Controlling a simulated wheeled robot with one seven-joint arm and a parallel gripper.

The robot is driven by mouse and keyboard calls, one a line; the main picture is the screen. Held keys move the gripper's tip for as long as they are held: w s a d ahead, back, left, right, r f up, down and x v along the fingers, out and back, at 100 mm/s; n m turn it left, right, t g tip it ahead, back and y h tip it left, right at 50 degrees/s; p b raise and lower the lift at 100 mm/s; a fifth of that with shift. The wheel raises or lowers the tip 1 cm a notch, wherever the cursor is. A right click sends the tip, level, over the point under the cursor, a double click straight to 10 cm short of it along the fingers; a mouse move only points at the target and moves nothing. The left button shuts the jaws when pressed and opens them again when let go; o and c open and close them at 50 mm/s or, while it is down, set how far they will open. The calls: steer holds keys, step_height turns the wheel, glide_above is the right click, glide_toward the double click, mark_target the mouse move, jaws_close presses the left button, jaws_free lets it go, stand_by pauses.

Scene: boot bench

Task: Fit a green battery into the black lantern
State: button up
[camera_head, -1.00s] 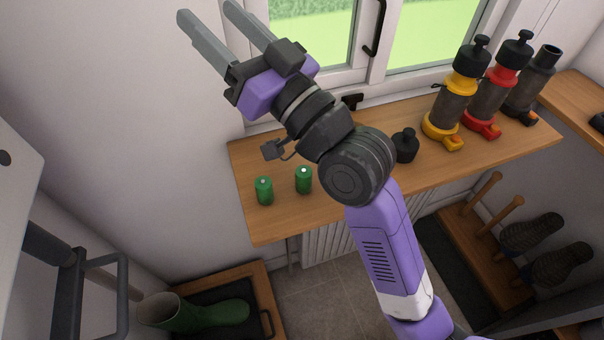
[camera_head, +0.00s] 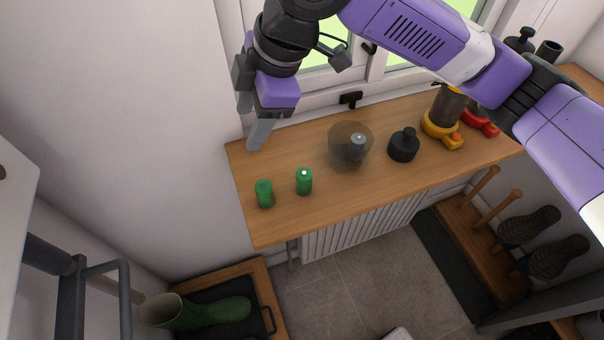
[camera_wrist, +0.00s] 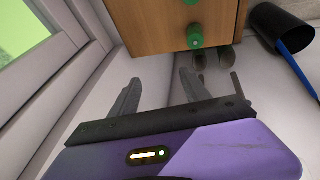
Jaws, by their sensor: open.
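Two green batteries stand upright on the left part of the wooden sill: one at the left (camera_head: 264,193) and one to its right (camera_head: 304,181). A green battery (camera_wrist: 195,36) also shows in the wrist view. A loose black knobbed cap (camera_head: 404,146) stands mid-sill. My gripper (camera_head: 252,122) is open and empty, its fingers pointing down near the sill's back left corner, apart from the batteries. Its spread fingers (camera_wrist: 158,84) show in the wrist view.
Yellow (camera_head: 440,120) and red (camera_head: 480,122) lanterns are partly behind my arm. The window (camera_head: 330,70) and left wall bound the sill. The sill's front left is clear.

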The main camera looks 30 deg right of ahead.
mark_target(304, 173)
steer(key=s+d+f+g+h, duration=0.1)
steer(key=s+d, duration=0.1)
steer(key=s+d+f+g+h, duration=0.1)
steer(key=s, duration=0.1)
steer(key=s+d+f+n+g, duration=0.1)
steer(key=s+d, duration=0.1)
steer(key=shift+d+h, duration=0.35)
steer(key=shift+h, duration=0.05)
steer(key=shift+s+d+f, duration=0.1)
steer(key=shift+d, duration=0.1)
steer(key=shift+s+f+p, duration=0.1)
steer(key=shift+f+p, duration=0.4)
steer(key=shift+f, duration=3.25)
jaws_close()
